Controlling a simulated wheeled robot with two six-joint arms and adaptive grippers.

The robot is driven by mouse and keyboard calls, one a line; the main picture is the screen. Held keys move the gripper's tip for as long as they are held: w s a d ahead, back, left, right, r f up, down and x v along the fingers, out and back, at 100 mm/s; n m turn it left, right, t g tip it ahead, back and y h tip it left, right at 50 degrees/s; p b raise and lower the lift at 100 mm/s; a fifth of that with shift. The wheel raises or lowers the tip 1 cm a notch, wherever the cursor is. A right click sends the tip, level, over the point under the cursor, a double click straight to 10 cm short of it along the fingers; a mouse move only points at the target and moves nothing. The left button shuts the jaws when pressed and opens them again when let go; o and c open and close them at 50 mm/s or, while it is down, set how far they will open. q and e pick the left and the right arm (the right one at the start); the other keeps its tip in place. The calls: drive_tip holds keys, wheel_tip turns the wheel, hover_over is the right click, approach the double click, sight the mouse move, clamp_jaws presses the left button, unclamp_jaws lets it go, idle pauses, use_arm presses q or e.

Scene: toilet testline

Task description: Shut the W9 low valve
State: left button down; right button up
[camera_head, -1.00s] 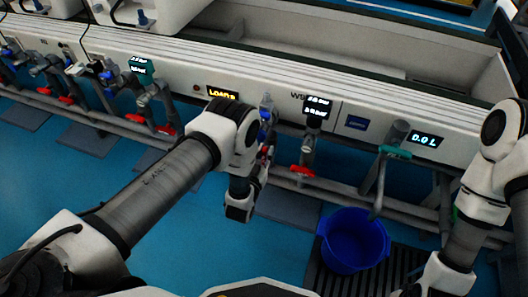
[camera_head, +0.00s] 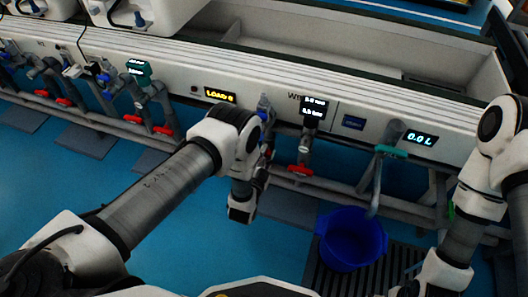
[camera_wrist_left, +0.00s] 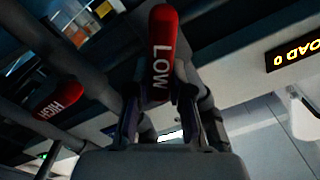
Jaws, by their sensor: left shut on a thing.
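The red handle marked LOW (camera_wrist_left: 162,45) stands between the fingers of my left gripper (camera_wrist_left: 160,95) in the left wrist view. The fingers are shut on its lower part. In the head view my left gripper (camera_head: 264,160) is at the pipes below the white panel, partly hidden by its own wrist. A second red handle, marked HIGH (camera_wrist_left: 58,97), is left of it in the wrist view, apart from the fingers. The W9 label (camera_head: 294,97) shows on the panel right of my left wrist. My right gripper is out of view.
A red-handled valve (camera_head: 300,170) hangs right of my left wrist. A blue bucket (camera_head: 352,240) stands on a dark grate (camera_head: 325,278) below a tap with a green handle (camera_head: 391,150). The LOAD 0 display (camera_head: 220,96) is just above my arm. Blue floor is clear in front.

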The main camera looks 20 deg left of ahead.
use_arm(q)
drive_tip(key=m, duration=0.2)
drive_tip(key=f+m, duration=0.1)
drive_tip(key=m, duration=0.2)
drive_tip(key=shift+d+m, duration=0.2)
drive_tip(key=shift+m, duration=0.1)
drive_tip(key=m, duration=0.2)
drive_tip(key=f+m+b, duration=0.1)
drive_tip(key=m, duration=0.2)
drive_tip(key=shift+r+m, duration=0.1)
drive_tip(key=shift+m, duration=0.3)
drive_tip(key=c, duration=1)
unclamp_jaws()
drive_tip(key=shift+a, duration=0.1)
drive_tip(key=shift+c, duration=0.2)
drive_tip(key=shift+s, duration=0.15)
drive_tip(key=s, duration=0.7)
drive_tip(key=shift+s, duration=0.15)
